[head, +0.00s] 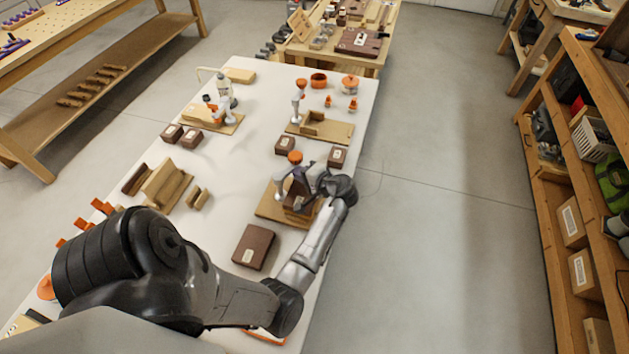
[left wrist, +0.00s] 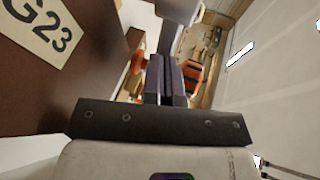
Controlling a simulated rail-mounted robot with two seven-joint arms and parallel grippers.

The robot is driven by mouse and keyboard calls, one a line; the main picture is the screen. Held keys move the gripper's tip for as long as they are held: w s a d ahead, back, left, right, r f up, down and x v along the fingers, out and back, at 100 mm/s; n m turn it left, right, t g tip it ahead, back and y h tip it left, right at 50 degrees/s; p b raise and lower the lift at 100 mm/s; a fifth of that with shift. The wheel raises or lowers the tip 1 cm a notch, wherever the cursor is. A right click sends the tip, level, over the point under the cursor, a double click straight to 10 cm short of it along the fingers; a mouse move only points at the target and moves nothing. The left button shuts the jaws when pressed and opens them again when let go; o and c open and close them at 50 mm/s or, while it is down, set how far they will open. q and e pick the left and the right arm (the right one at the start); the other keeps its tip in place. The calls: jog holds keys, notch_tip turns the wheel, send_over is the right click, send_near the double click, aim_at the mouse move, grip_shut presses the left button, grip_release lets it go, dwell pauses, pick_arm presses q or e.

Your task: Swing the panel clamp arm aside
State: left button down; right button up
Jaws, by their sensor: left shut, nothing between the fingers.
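My left gripper (head: 302,184) is at the near-right fixture on the white bench, close to a grey clamp with an orange knob (head: 295,157). A dark brown panel (head: 297,202) stands on the fixture's wooden base (head: 268,208). In the left wrist view the fingers (left wrist: 166,78) are shut together with nothing between them. Orange parts (left wrist: 137,50) show just past the fingertips. The gripper partly hides the clamp arm, and I cannot tell whether they touch. My right gripper is out of view.
Two other clamp fixtures (head: 208,121) (head: 330,131) stand farther back. Brown blocks (head: 285,145) (head: 337,157) sit behind the near fixture, and a brown box (head: 254,246) lies in front. Wooden holders (head: 160,184) are to the left. The floor right of the bench is clear.

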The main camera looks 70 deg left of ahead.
pick_arm(q)
jog(key=shift+a+n+g+h, duration=0.5)
jog(key=shift+a+n+g, duration=0.1)
jog(key=shift+n+g, duration=0.35)
jog(key=shift+s+a, duration=0.15)
jog(key=shift+a, duration=0.55)
jog(key=shift+a+p, duration=0.1)
jog(key=shift+p, duration=0.2)
jog(key=w+d+r, duration=0.3)
jog(key=w+d, duration=0.6)
jog(key=w, duration=0.1)
jog(key=shift+w+b, duration=0.25)
jog(key=shift+b, duration=0.05)
